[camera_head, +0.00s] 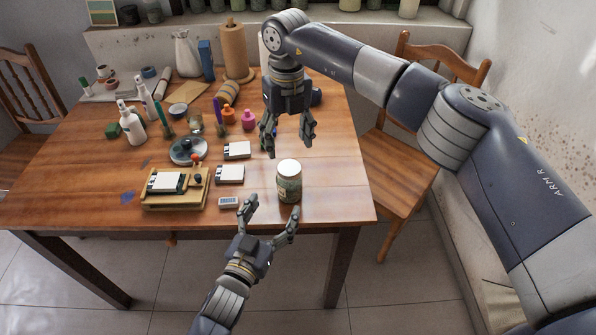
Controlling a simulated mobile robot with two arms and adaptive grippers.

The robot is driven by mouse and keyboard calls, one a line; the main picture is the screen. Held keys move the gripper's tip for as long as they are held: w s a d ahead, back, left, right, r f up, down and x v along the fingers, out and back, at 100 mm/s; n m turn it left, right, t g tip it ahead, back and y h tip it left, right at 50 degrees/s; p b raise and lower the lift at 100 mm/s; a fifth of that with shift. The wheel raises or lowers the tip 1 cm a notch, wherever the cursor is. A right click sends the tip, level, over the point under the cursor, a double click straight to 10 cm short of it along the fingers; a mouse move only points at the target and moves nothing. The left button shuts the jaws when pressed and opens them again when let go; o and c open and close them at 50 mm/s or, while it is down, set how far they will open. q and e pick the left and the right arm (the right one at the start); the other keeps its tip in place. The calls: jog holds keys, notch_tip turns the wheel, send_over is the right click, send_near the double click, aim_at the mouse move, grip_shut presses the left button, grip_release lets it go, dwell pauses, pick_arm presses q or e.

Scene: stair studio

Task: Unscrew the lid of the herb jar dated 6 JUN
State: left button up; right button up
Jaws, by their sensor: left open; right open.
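The herb jar (288,188) stands upright near the front right of the wooden table. It is clear with dark green contents and a pale lid (289,167) on top. Its label is too small to read, so I cannot tell the date. My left gripper (270,219) is open just in front of the jar, its right finger close to the jar's base. I cannot tell whether it touches. My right gripper (289,143) is open, pointing down, above and slightly behind the lid, apart from it and empty.
White blocks on dark bases (230,174) lie left of the jar, with a small grey device (228,202) nearby. A wooden tray (147,202), bottles (131,127) and a paper roll (234,50) fill the left and back. The table's right side (340,185) is clear.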

aim_at(290, 179)
jog(key=shift+d+r, duration=0.2)
jog(key=shift+r, duration=0.05)
pick_arm(q)
jog(key=shift+w+d+r, duration=0.15)
jog(key=shift+w, duration=0.2)
pick_arm(e)
jog(key=shift+s+r, duration=0.1)
pick_arm(q)
jog(key=x, duration=0.9)
jog(key=shift+w+d, duration=0.15)
jog(key=shift+w, duration=0.15)
pick_arm(e)
jog(key=shift+a, duration=0.1)
